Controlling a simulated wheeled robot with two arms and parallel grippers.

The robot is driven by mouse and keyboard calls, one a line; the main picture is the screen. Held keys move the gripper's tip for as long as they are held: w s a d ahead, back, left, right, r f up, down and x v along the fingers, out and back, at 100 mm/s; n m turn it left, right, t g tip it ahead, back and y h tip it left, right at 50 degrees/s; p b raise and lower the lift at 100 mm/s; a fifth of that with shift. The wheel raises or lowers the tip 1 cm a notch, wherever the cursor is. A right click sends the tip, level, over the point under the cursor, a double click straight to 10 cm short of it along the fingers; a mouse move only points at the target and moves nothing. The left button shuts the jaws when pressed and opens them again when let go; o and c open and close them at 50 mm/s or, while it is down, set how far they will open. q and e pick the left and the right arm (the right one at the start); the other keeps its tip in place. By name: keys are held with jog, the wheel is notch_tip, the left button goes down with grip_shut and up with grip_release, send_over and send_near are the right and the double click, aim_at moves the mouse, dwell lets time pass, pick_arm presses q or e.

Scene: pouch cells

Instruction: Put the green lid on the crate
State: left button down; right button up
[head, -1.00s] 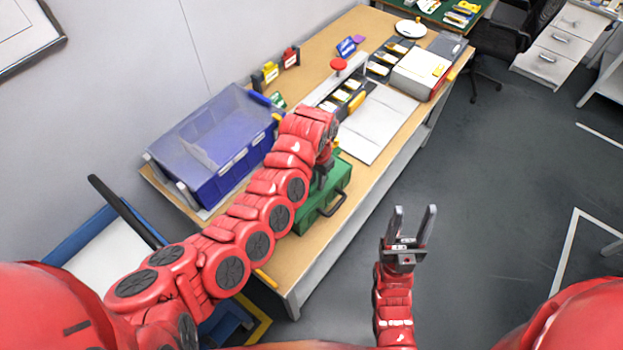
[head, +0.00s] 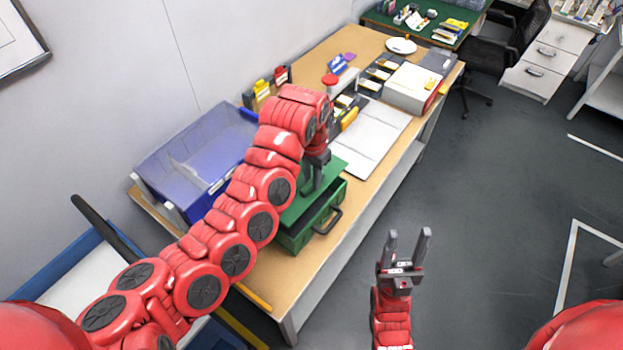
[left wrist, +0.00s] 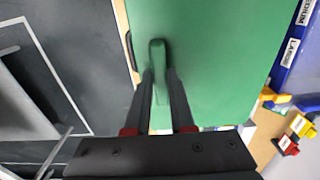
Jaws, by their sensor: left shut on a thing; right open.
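The green lid (head: 331,188) is a flat plate with an upright handle. My left gripper (head: 312,184) is shut on that handle, and the lid hangs level or nearly so over the green crate (head: 308,231). The crate stands on the wooden table with a dark handle on its front. The lid appears a little above the crate, but my arm hides the far side and I cannot tell the exact gap. In the left wrist view the lid (left wrist: 215,60) fills the middle, with the fingers (left wrist: 157,78) around its handle. My right gripper (head: 408,240) is open and empty, clear of the table.
A blue bin (head: 195,160) stands left of the crate on the table (head: 290,285). An open white binder (head: 372,138) lies beyond the crate, with a white box (head: 413,87) further back. Small red and yellow holders (head: 270,85) stand near the wall.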

aim_at(314, 192)
pick_arm(q)
jog(key=shift+w+d+f+b, duration=0.1)
jog(key=shift+f+b, duration=0.7)
jog(key=shift+f, duration=0.35)
jog(key=shift+w+d+f+b, duration=0.1)
jog(key=shift+w+f+b, duration=0.05)
jog(key=shift+f+b, duration=0.85)
jog(key=shift+w+d+f+b, duration=0.1)
jog(key=shift+f+b, duration=0.55)
jog(key=shift+f, duration=0.65)
jog(key=shift+b, duration=0.4)
jog(key=shift+b, duration=0.45)
jog(key=shift+b, duration=0.4)
